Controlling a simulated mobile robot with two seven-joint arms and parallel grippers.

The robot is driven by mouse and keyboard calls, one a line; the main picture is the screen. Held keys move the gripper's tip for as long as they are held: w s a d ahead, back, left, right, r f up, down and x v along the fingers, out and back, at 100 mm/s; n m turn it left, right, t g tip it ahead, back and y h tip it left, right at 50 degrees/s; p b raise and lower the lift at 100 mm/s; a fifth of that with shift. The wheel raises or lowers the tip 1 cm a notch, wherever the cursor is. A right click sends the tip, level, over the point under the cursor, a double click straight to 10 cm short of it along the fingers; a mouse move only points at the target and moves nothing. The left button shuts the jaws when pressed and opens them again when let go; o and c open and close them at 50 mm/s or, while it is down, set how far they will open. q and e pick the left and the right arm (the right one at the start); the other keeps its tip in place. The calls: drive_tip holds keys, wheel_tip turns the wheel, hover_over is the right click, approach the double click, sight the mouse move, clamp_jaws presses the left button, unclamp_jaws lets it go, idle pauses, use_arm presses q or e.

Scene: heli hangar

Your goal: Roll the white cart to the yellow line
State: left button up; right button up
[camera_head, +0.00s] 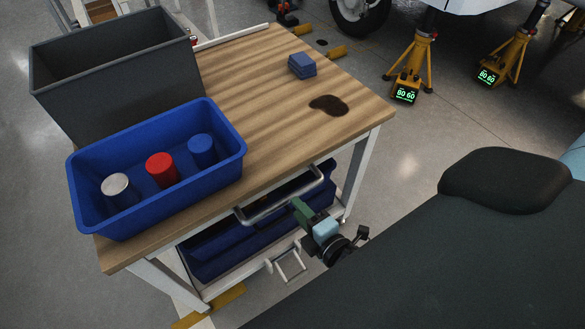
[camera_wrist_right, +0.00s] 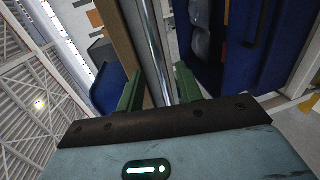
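The white cart has a white frame, a wooden top (camera_head: 250,95) and a metal push handle (camera_head: 285,203) on its near side. My right gripper (camera_head: 299,210) is at the right part of this handle. In the right wrist view its green fingers (camera_wrist_right: 158,88) are spread, with the handle bar (camera_wrist_right: 155,45) between them and a gap visible beside it. My left gripper is not in view. A yellow strip (camera_head: 225,298) shows on the floor at the cart's near left leg; I cannot tell whether it is the yellow line.
On the cart stand a grey bin (camera_head: 110,85), a blue bin (camera_head: 90,213) with white, red and blue cans, blue cloths (camera_head: 302,66) and a dark stain (camera_head: 329,105). Yellow jacks (camera_head: 411,70) and a wheel stand behind.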

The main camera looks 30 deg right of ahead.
drive_tip(key=shift+v, duration=1.15)
